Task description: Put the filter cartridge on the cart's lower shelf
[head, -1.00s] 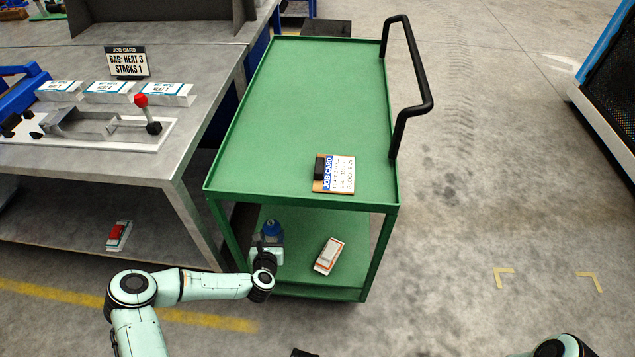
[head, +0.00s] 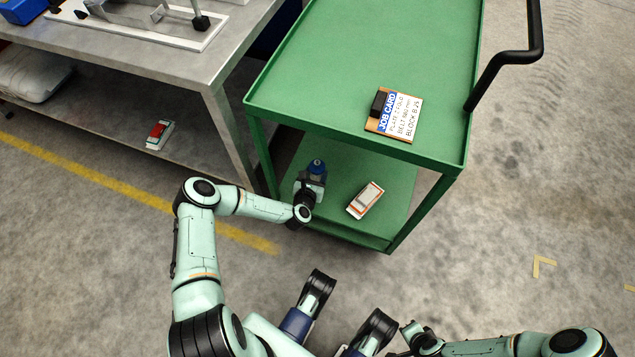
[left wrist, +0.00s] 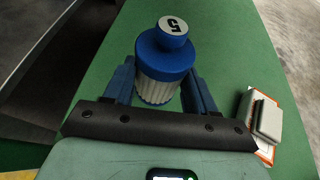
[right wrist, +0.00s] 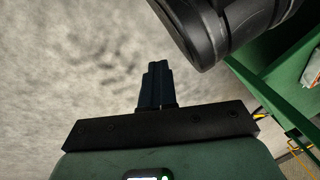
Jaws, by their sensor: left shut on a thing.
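The filter cartridge has a blue cap marked 5 and a white pleated body. It shows in the left wrist view (left wrist: 165,62) and as a blue top in the head view (head: 317,167). My left gripper (head: 313,182) is shut on it, with one blue finger on each side. The cartridge is roughly upright at the left front of the cart's green lower shelf (head: 340,160), below the upper deck. I cannot tell whether its base touches the shelf. My right gripper (right wrist: 158,85) is shut and empty, away from the cart over bare floor.
A white-and-orange box (head: 365,200) lies on the lower shelf, right of the cartridge. The cart's upper deck (head: 370,60) carries a job card (head: 394,114). A grey workbench (head: 150,70) stands left, with a red-and-white item (head: 159,134) on its shelf.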

